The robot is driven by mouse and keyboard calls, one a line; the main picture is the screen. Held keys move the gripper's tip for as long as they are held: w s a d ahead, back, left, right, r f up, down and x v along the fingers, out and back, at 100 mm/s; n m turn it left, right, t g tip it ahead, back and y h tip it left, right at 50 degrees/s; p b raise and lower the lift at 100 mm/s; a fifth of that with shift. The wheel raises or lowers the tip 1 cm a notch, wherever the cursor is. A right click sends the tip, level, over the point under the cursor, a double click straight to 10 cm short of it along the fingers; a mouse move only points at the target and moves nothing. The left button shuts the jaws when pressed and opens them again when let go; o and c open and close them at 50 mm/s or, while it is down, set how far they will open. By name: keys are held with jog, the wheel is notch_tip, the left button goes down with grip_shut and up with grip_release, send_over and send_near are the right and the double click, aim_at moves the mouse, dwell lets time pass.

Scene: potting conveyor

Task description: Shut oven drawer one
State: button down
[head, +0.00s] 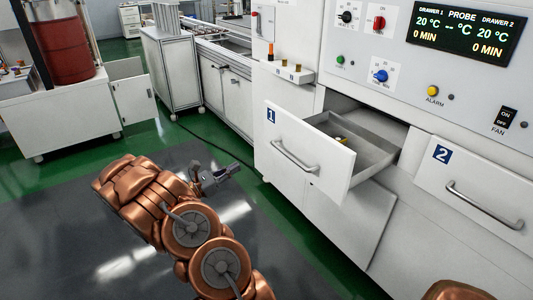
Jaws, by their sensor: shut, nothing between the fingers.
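Oven drawer one (282,133) is pulled out of the white oven, with its front panel well clear of the oven face. It has a blue "1" label and a metal bar handle (294,158). Its grey inside shows, with a small yellowish item (342,140) in it. My gripper (228,171) is shut and empty at the end of my copper arm. In the picture it is left of the drawer front and a little below its handle, with a gap between them. The fingertips are small in this view.
Drawer two (478,190), with a blue "2" label, sits flush in the oven at the right. The control panel (425,60) with knobs and display is above. A wheeled cabinet (172,75) and a cart with a red drum (62,50) stand at the left. Floor before the drawer is clear.

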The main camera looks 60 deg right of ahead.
jog(key=p+x, duration=0.1)
jog(key=x, duration=1.3)
jog(key=shift+w+d+f, duration=0.2)
jog(key=shift+w+f, duration=0.05)
jog(key=shift+d, duration=0.1)
